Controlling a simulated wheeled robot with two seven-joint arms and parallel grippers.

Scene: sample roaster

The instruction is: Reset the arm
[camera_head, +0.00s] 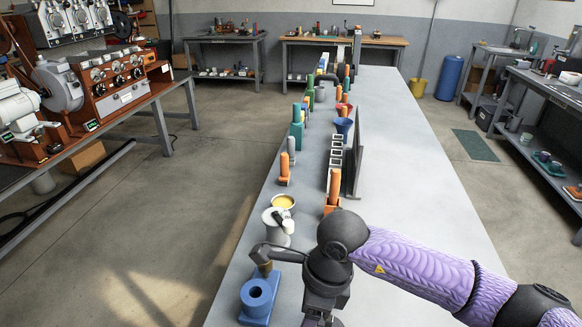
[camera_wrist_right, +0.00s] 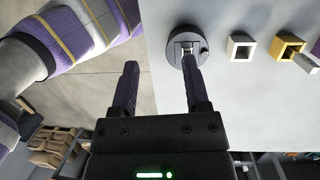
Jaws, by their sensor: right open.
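My right arm (camera_head: 415,262), in a purple sleeve, comes in from the right in the head view and bends down at a dark joint over the near part of the long grey table. Its fingertips cannot be made out there. In the right wrist view my right gripper (camera_wrist_right: 160,82) is open, with two dark fingers apart and nothing held. Beyond the right finger is a round grey fixture (camera_wrist_right: 184,50) on the table; whether they touch is unclear. My left gripper is not in view.
A blue block with a round opening (camera_head: 257,298), a grey pot (camera_head: 278,228) and a cup with yellow contents (camera_head: 284,202) stand close left of the arm. An upright dark panel (camera_head: 354,152) stands farther back. The table's right side (camera_head: 410,160) is bare.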

